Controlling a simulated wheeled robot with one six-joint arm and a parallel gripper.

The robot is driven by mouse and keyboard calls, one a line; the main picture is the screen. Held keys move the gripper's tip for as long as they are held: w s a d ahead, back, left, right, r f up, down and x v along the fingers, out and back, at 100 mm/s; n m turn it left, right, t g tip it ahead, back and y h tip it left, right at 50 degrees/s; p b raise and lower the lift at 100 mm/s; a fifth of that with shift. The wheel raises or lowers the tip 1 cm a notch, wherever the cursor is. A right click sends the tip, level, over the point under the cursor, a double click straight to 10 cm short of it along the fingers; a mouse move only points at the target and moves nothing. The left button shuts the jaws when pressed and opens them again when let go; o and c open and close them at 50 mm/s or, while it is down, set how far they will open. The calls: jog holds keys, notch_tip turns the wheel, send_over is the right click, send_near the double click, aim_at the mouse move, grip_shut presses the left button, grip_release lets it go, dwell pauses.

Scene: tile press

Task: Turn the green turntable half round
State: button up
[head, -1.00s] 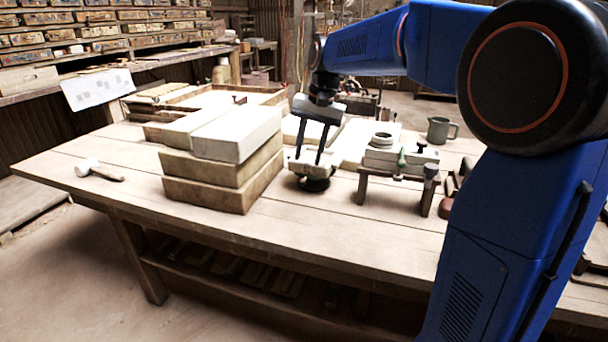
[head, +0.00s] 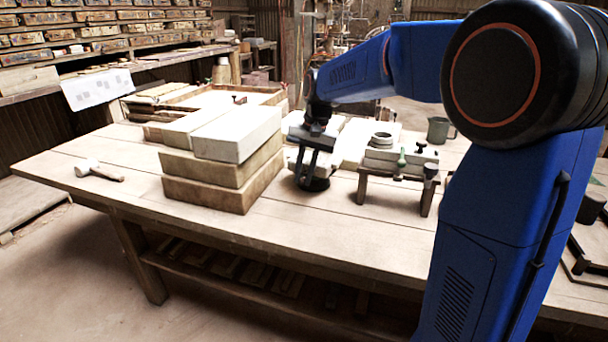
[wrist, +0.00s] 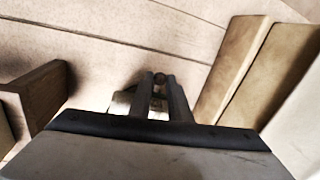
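A small turntable stands on the bench in the middle of the head view, with a dark round base (head: 314,184) and a pale block on top. I cannot make out green on it. My gripper (head: 304,178) points down over it, tilted, with its fingers at the block and hiding part of it. In the wrist view, the two dark fingers (wrist: 161,82) are a narrow gap apart. A small round brown knob (wrist: 160,77) shows at their tips, and a pale piece (wrist: 122,101) shows beside them. I cannot tell whether the fingers press on the knob.
Stacked plaster blocks (head: 222,170) stand close on the left of the turntable. A small wooden stand (head: 398,178) with pale parts and a green-handled tool (head: 401,160) stands on the right. A mallet (head: 98,171) lies at far left. The front of the bench is clear.

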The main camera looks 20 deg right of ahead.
grip_shut()
jog(key=shift+d, duration=0.15)
